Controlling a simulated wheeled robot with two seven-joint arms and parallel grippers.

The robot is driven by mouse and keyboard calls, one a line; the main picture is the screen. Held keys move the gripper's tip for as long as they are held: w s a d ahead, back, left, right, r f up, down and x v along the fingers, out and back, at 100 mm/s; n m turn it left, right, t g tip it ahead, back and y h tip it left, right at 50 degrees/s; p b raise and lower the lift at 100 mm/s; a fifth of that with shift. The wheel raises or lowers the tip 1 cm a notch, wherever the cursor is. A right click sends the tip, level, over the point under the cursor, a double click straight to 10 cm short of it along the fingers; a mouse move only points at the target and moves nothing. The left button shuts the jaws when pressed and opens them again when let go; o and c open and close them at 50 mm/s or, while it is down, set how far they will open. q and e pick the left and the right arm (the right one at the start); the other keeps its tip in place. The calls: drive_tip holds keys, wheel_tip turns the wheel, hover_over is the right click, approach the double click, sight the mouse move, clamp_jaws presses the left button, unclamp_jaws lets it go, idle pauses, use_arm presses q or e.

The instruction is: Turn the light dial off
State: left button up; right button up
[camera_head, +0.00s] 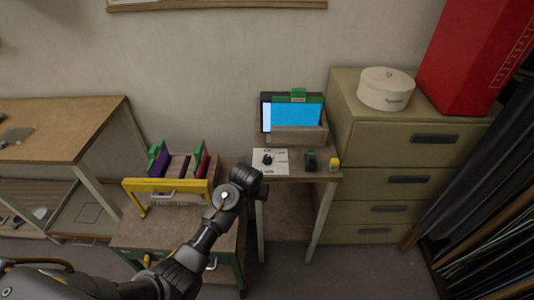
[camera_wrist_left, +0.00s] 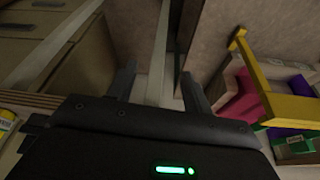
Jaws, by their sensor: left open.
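A small black knob (camera_head: 267,159), which looks like the light dial, sits on a white marked plate (camera_head: 281,167) at the left of the small wooden stand's top. Its turned position is too small to tell. My left arm reaches up from the bottom left, and its wrist is just below and left of the knob in the head view. In the left wrist view my left gripper (camera_wrist_left: 159,75) is open, with nothing between its two dark fingers. The knob does not show in that view. My right gripper is not in view.
The stand (camera_head: 322,176) also bears a dark green-black device (camera_head: 310,160), a yellow jar (camera_head: 334,164) and a blue screen (camera_head: 296,115). A yellow-handled rack (camera_head: 165,185) stands left on a low cabinet. A drawer cabinet (camera_head: 385,150) borders the right.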

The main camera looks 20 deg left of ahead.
use_arm(q)
drive_tip(key=n, duration=0.2)
approach(267, 157)
drive_tip(key=s+d+r, duration=0.1)
drive_tip(key=shift+y, duration=0.4)
drive_tip(key=x, duration=0.3)
drive_tip(key=p+x, duration=0.1)
drive_tip(key=x, duration=0.1)
drive_tip(key=p+x, duration=0.1)
drive_tip(key=x, duration=0.2)
drive_tip(key=shift+w+a+f, duration=0.1)
drive_tip(key=shift+w+f, duration=0.05)
drive_tip(key=shift+w, duration=0.25)
drive_tip(key=shift+w+f+t, duration=0.25)
drive_tip(key=shift+f+t, duration=0.05)
drive_tip(key=shift+f, duration=0.35)
drive_tip(key=c, duration=1)
